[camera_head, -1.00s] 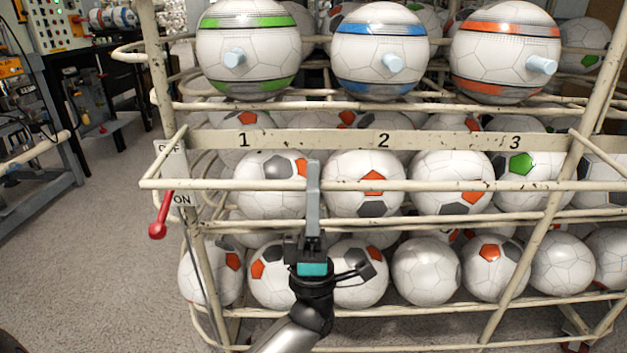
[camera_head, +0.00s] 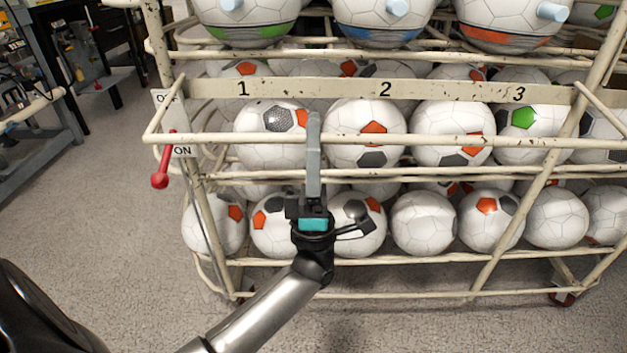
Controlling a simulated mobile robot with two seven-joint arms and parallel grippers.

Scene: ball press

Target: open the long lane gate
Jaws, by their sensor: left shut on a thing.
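The long lane gate appears to be the long cream front rail (camera_head: 230,139) that runs across the ball rack below the number plate. My left gripper (camera_head: 314,125) points up at this rail between lanes 1 and 2, with its grey fingers crossing in front of it. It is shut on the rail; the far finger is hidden. A red-knobbed lever (camera_head: 160,180) hangs at the rack's left post, beside an OFF/ON plate (camera_head: 183,150), with its knob below ON. My right gripper is not in view.
The number plate (camera_head: 440,90) reads 1, 2, 3. Soccer balls fill the rack's rows, and three striped balls (camera_head: 383,22) sit on top. A lower rail (camera_head: 420,170) runs beneath the held rail. Grey floor (camera_head: 110,220) is open at left.

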